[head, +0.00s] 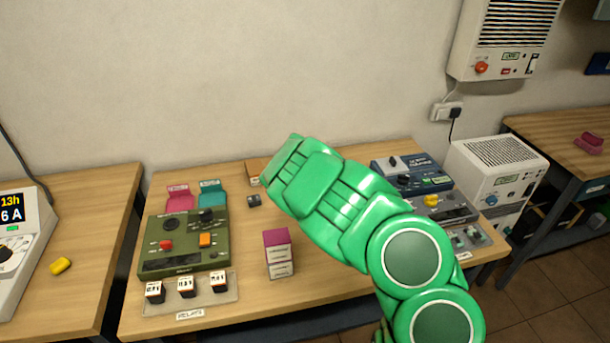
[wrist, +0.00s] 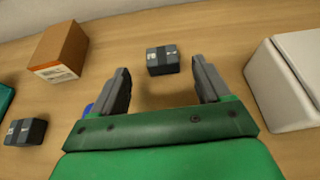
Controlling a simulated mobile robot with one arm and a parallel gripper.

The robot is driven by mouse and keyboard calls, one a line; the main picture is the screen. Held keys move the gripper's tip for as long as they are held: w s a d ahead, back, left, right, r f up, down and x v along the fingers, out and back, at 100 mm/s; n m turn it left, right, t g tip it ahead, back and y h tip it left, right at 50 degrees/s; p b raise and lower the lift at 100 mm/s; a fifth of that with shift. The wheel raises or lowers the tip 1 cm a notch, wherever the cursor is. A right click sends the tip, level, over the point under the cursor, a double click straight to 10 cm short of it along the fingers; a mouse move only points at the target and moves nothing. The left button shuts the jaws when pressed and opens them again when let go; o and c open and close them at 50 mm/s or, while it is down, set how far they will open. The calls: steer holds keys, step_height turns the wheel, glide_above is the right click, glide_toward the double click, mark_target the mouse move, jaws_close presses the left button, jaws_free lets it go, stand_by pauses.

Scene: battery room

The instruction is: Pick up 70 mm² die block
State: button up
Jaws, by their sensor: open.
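Two small dark grey die blocks with pale markings lie on the wooden table; I cannot read their sizes, so I cannot tell which is the 70 mm² one. In the wrist view one block (wrist: 162,60) lies just beyond the fingertips, lined up with the gap between them. The other block (wrist: 25,131) lies at the lower left; what looks like the same block (head: 254,200) shows left of my arm in the head view. My gripper (wrist: 160,78) is open and empty. In the head view my green arm hides the gripper's fingers and the first block.
A brown box with a white label (wrist: 57,52) stands left of my gripper. A white box (wrist: 290,80) stands close on the right. A bit of something blue (wrist: 89,109) shows behind the left finger. A green panel (head: 185,243) and a magenta-topped box (head: 278,254) stand nearer the front.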

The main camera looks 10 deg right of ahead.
steer(key=x, duration=0.2)
steer(key=shift+w+f, duration=0.2)
steer(key=shift+f, duration=0.1)
steer(key=shift+x, duration=0.8)
steer(key=shift+c, duration=0.4)
steer(key=c, duration=1.2)
steer(key=shift+c, duration=0.3)
steer(key=shift+r, duration=0.15)
